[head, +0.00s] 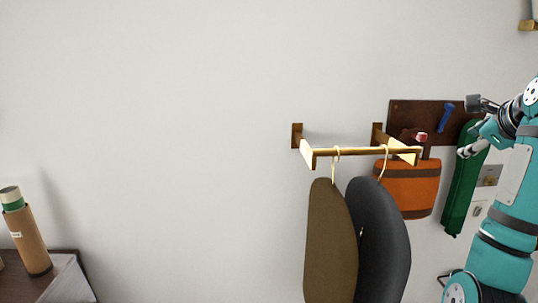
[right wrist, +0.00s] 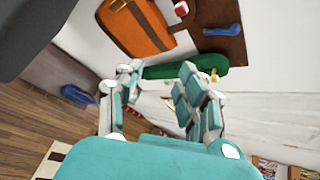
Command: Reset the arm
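My right arm comes in from the right in the head view, and its gripper (head: 472,127) is beside the wall rack, at the upper part of a long green item (head: 462,190) that hangs there. In the right wrist view the two fingers of the right gripper (right wrist: 160,72) stand apart with a gap between them. The green item (right wrist: 210,62) shows behind the fingertips; I cannot tell whether they touch it. Nothing is clearly held. My left gripper is not in view.
A brass rail (head: 365,151) juts from the wall with a brown garment (head: 328,245) and a dark garment (head: 382,235) on hangers. An orange bag (head: 408,190) hangs under a dark board (head: 405,115) with a blue item (head: 446,117). The middle wall is bare.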

